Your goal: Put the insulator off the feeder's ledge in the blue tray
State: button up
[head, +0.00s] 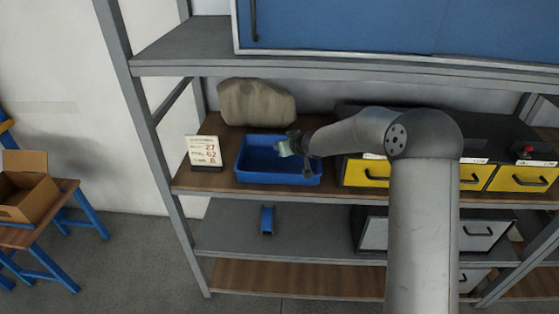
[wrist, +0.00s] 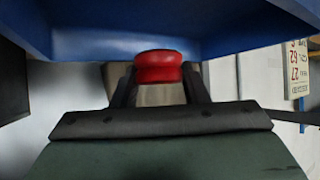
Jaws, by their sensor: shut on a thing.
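The insulator (wrist: 158,66) is a red, rounded piece in the wrist view. My gripper (wrist: 158,88) is shut on it, with a dark finger on either side. The blue tray (head: 240,170) stands on the wooden shelf in the head view. My gripper (head: 287,148) is over the right part of the tray there, and the insulator cannot be made out in that view. The tray (wrist: 220,38) also fills the top of the wrist view, close to the insulator. I cannot tell whether they touch.
A sign with numbers (head: 204,151) stands left of the tray, and a beige sack (head: 256,102) lies behind it. Yellow-fronted drawers (head: 367,172) stand to the right. A grey shelf (head: 215,237) below holds a small blue object (head: 267,220).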

jog(key=shift+w+a+f, duration=0.3)
jog(key=shift+a+f, duration=0.15)
jog(key=shift+f, duration=0.2)
jog(key=shift+w+a+f, duration=0.25)
jog(key=shift+a+f, duration=0.2)
jog(key=shift+f, duration=0.15)
jog(key=shift+w+a+f+b, duration=0.1)
jog(key=shift+f+b, duration=0.05)
jog(key=shift+f, duration=0.7)
jog(key=shift+a+f+b, duration=0.1)
jog(key=shift+f+b, duration=0.05)
jog(key=shift+f, duration=0.7)
jog(key=shift+f, duration=0.2)
jog(key=o, duration=1)
jog(key=shift+r, duration=0.15)
